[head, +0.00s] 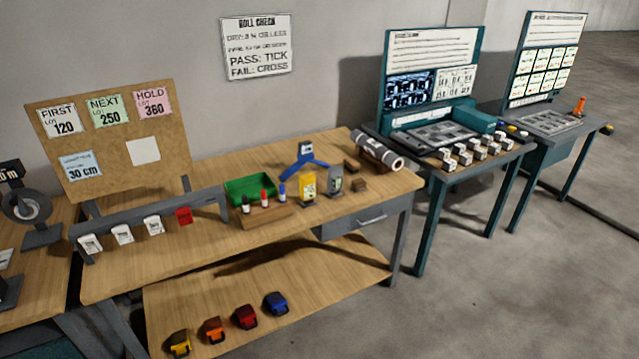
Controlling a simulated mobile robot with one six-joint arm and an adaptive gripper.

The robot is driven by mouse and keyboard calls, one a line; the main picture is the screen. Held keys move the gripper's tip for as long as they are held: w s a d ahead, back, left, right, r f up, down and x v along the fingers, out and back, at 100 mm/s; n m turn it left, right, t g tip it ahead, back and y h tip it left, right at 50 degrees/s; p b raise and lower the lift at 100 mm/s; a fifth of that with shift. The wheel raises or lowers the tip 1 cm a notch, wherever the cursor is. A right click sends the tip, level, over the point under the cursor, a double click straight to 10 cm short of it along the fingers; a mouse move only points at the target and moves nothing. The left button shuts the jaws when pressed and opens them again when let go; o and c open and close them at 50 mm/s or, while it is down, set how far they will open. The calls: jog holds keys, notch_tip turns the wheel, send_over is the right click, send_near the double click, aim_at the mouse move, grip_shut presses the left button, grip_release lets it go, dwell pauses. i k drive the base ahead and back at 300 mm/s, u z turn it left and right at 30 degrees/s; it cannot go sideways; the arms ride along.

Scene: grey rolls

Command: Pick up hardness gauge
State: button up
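A blue device with a small display on top and two spread legs (305,158) stands on the wooden workbench (225,240). It looks like the hardness gauge, though its markings are too small to read. A yellow item (308,189) stands just in front of it, and a grey item (335,181) stands to the front right. The yellow item is close to its lower part in the picture; I cannot tell whether they touch. My gripper is not in view.
A green bin (250,188) and a wooden holder with several markers (265,216) are left of the device. A grey roll (377,151) lies to the right near small wooden blocks (359,185). Teal stations (470,185) stand farther right. The floor (500,290) in front is clear.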

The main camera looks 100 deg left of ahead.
aim_at(334, 174)
jog(key=u, duration=2.75)
jog(key=i, duration=1.2)
jog(key=z, duration=0.3)
